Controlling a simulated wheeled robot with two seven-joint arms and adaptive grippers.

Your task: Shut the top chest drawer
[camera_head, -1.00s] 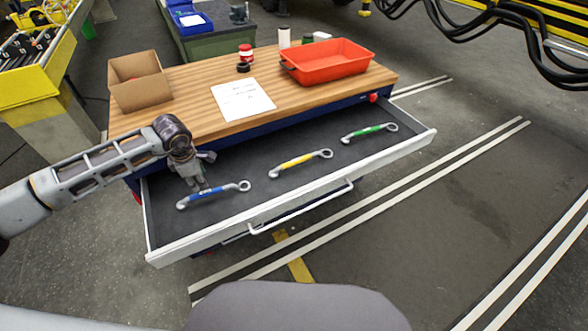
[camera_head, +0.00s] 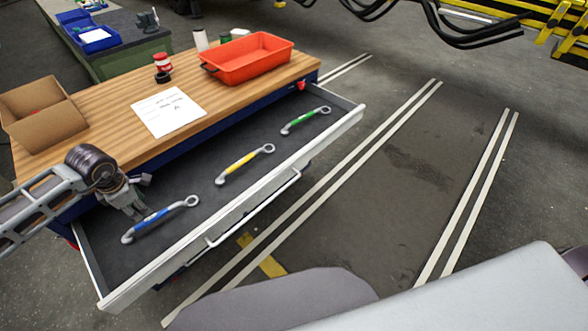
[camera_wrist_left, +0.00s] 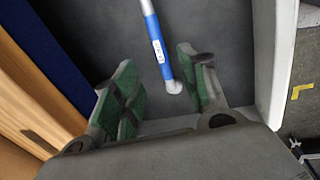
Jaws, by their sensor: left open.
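The top chest drawer (camera_head: 108,298) is pulled far out from under the wooden top of the chest (camera_head: 110,110). Its white front carries a long handle (camera_head: 255,210). Inside lie a blue wrench (camera_head: 160,219), a yellow wrench (camera_head: 243,164) and a green wrench (camera_head: 305,120). My left gripper (camera_head: 138,212) is over the drawer's left part, close to the blue wrench. In the left wrist view its green-padded fingers (camera_wrist_left: 160,92) are apart, with the lower end of the blue wrench (camera_wrist_left: 157,45) showing between and beyond them. My right gripper is not in view.
On the chest top are a cardboard box (camera_head: 42,118), a paper sheet (camera_head: 168,111), a red tray (camera_head: 248,58) and a red-capped jar (camera_head: 162,68). The floor (camera_head: 400,170) in front of the drawer is open, with white lines.

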